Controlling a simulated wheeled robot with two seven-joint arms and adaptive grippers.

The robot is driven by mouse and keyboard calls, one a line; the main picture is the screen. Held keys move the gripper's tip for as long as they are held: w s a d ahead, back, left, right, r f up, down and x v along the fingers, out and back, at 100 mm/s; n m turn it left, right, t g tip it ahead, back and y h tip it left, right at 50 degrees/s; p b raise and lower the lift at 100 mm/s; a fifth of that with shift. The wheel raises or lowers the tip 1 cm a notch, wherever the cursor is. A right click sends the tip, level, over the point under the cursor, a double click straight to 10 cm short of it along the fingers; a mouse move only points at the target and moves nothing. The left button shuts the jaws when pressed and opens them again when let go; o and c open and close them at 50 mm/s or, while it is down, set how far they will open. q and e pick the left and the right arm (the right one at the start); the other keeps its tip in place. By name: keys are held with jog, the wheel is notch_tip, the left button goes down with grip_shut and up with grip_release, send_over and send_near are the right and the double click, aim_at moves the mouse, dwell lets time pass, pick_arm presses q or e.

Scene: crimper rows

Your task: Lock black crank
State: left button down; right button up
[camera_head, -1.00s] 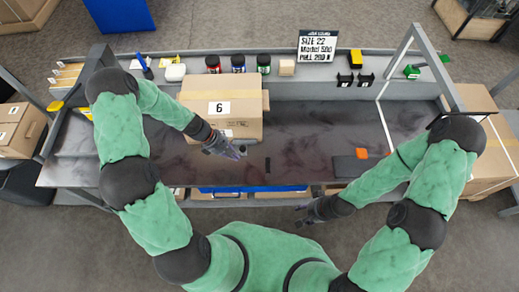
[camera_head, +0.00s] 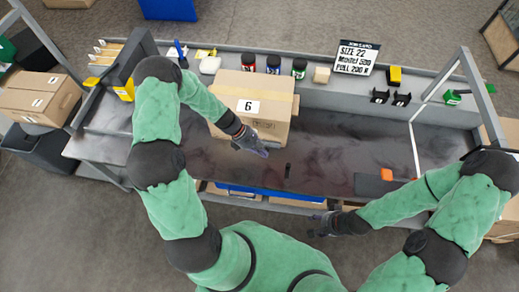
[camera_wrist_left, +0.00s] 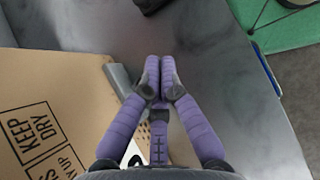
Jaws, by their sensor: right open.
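A small black piece (camera_head: 288,170), possibly the black crank, is on the dark bench top near its front edge; it is too small to make out. A dark piece (camera_wrist_left: 150,5) also shows at the top of the left wrist view. My left gripper (camera_head: 264,152) is at the front of the cardboard box marked 6, left of the black piece and apart from it. In the left wrist view its purple fingertips (camera_wrist_left: 160,75) are together with nothing visible between them. A grey bar (camera_wrist_left: 120,80) lies just left of them. My right gripper (camera_head: 318,225) is open and empty in front of the bench.
The cardboard box (camera_head: 225,112) stands close beside my left gripper. A dark block (camera_head: 365,186) and an orange piece (camera_head: 387,174) lie to the right. Jars, black holders (camera_head: 380,97) and a sign (camera_head: 355,57) line the back shelf. The bench middle is mostly clear.

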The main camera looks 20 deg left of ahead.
aim_at(286, 168)
pick_arm(q)
jog(key=b+x, duration=0.1)
jog(key=x, duration=0.4)
jog(key=shift+f+b, duration=0.2)
jog(key=shift+b, duration=0.1)
jog(key=d, duration=0.1)
jog(key=d+b, duration=0.1)
jog(key=d, duration=0.1)
jog(key=shift+w+f, duration=0.15)
jog(key=shift+f, duration=0.05)
jog(key=shift+d, duration=0.45)
pick_arm(e)
notch_tip(286, 168, down, 3)
jog(key=shift+f, duration=0.1)
pick_arm(q)
jog(key=shift+w, duration=0.1)
pick_arm(e)
jog(key=shift+d, duration=0.1)
